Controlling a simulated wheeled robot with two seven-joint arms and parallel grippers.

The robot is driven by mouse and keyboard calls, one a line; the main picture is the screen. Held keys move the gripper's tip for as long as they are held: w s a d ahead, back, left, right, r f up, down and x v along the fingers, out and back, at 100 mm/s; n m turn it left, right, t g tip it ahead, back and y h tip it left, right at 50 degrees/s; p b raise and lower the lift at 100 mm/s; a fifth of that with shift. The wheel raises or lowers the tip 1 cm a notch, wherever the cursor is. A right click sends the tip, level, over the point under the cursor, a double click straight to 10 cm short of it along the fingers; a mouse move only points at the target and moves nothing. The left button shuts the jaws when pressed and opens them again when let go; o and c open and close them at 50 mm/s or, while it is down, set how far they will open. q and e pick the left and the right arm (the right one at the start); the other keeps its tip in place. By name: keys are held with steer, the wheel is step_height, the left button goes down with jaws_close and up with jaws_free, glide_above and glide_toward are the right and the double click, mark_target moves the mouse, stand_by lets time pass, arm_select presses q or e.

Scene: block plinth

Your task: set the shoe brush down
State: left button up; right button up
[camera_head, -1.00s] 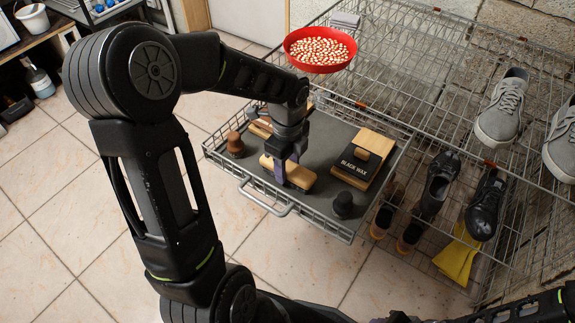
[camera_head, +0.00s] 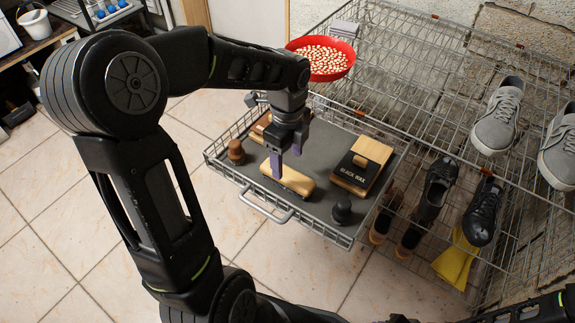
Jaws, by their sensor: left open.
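The shoe brush (camera_head: 296,182), a light wooden block, lies on the dark mat of the pulled-out wire drawer (camera_head: 318,221). My left gripper (camera_head: 286,165) is just above the brush, its purple fingers apart and pointing down. The fingers overlap the brush's far side in the picture; whether they touch it I cannot tell. My right gripper cannot be made out; only dark arm parts show at the bottom right.
On the drawer mat are a wooden BLACK WAX box (camera_head: 350,179), a brown knob-shaped item (camera_head: 236,151), a black knob (camera_head: 341,211) and another brush partly hidden behind my gripper. A red bowl (camera_head: 323,72) stands on the wire rack behind. Shoes (camera_head: 497,117) are to the right.

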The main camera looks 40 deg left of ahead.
mark_target(287, 174)
arm_select(q)
step_height(287, 174, up, 6)
steer(key=shift+p, duration=0.5)
